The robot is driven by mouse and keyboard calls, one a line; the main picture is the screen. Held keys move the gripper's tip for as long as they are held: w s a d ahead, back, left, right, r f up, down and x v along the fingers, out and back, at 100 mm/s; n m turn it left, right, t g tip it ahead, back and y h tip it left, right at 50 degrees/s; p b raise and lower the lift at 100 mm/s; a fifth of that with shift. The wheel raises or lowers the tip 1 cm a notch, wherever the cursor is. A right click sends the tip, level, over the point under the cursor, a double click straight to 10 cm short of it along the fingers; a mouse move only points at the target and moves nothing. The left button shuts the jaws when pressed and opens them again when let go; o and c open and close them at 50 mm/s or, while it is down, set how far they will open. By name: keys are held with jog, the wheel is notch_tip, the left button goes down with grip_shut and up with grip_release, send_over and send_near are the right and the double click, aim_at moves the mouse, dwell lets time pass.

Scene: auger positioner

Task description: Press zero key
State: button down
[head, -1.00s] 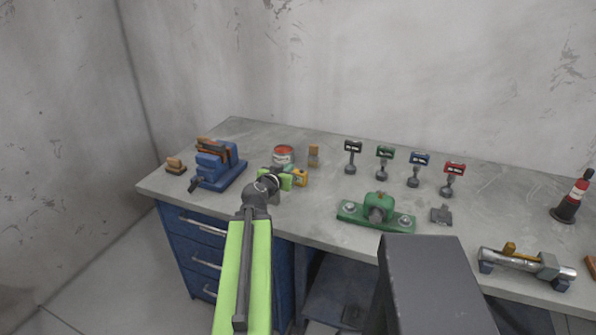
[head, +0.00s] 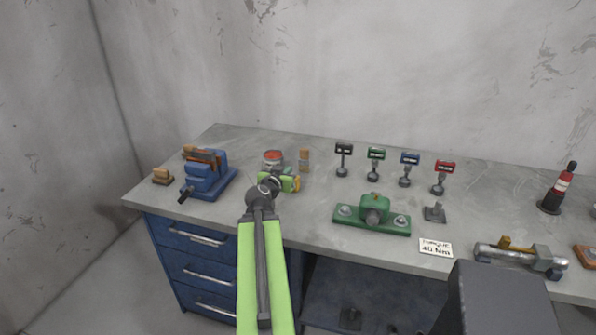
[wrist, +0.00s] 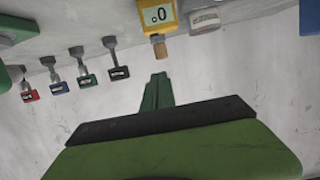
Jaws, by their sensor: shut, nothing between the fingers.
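A small yellow device (head: 297,185) stands on the bench, mostly hidden behind my gripper in the head view. In the wrist view the yellow device (wrist: 157,27) is at the top edge, upside down, with a pale display that seems to read 0°. Its zero key cannot be made out. My green gripper (head: 284,182) is shut and empty, in front of the device in the head view. In the wrist view its fingertips (wrist: 158,80) are together below the device in the picture. I cannot tell whether they touch it.
A red-topped can (head: 272,158) and a wooden block (head: 304,161) stand close behind. A blue vise (head: 208,178) is left. Several small display stands (head: 376,155), a green clamp block (head: 373,214) and a torque card (head: 435,248) are right.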

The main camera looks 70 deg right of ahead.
jog(key=d+f+b, duration=0.1)
jog(key=d, duration=0.1)
jog(key=d+f+b, duration=0.4)
jog(key=shift+d, duration=0.3)
jog(key=shift+w+f+b, duration=0.1)
jog(key=shift+f+b, duration=0.2)
jog(key=shift+f, duration=0.1)
jog(key=shift+w+a, duration=0.1)
